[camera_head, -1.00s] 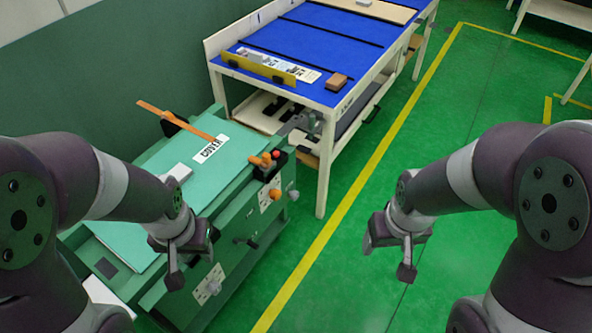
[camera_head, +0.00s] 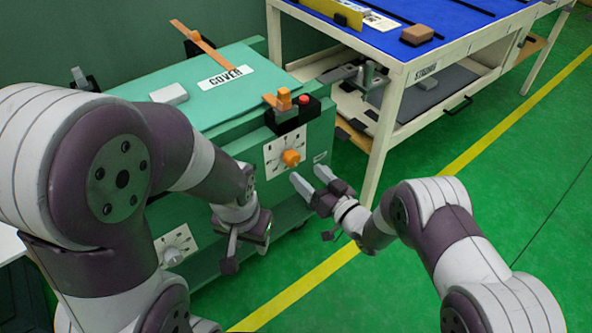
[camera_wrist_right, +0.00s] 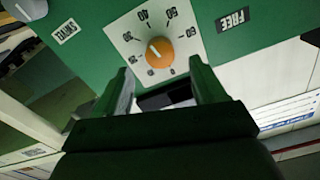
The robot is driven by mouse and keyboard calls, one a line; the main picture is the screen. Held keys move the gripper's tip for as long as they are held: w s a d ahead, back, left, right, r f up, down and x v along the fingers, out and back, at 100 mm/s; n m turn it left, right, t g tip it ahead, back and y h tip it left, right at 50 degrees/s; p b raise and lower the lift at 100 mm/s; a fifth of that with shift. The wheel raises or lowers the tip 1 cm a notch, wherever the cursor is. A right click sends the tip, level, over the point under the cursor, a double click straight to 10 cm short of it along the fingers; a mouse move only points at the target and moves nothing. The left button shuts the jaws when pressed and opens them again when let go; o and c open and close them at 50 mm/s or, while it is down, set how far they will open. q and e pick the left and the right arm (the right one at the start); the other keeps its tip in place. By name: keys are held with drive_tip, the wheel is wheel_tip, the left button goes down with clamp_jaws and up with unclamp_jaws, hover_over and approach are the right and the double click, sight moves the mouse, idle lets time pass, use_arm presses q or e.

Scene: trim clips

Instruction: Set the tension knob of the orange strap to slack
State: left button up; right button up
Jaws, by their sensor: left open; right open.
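The orange tension knob (camera_head: 291,157) sits on a white dial plate (camera_head: 272,155) on the front of the green cabinet. In the right wrist view the knob (camera_wrist_right: 160,54) shows a pale mark pointing up and left on the numbered dial (camera_wrist_right: 128,40). An orange strap (camera_head: 200,40) crosses the cover's far side, and an orange piece (camera_head: 283,97) stands above the knob. My right gripper (camera_head: 313,179) is open and empty, just in front of and below the knob, apart from it. My left gripper (camera_head: 246,250) is open and empty near the lower dial.
A grey knob (camera_head: 171,256) on another white dial plate (camera_head: 187,240) is at the cabinet's lower left. A red button (camera_head: 304,99) is on the black block above the orange knob. A "FREE" label (camera_wrist_right: 234,20) is beside the dial. The blue-topped bench (camera_head: 400,35) stands behind; green floor is clear on the right.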

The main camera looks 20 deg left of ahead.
sight(295, 162)
drive_tip(key=b+x, duration=0.1)
drive_tip(key=x, duration=0.4)
drive_tip(key=shift+w+f, duration=0.1)
drive_tip(key=shift+f, duration=0.05)
drive_tip(key=shift+w+a, duration=0.3)
drive_tip(key=shift+a, duration=0.15)
drive_tip(key=c, duration=1.1)
drive_tip(key=shift+o, duration=0.2)
drive_tip(key=shift+b, duration=0.3)
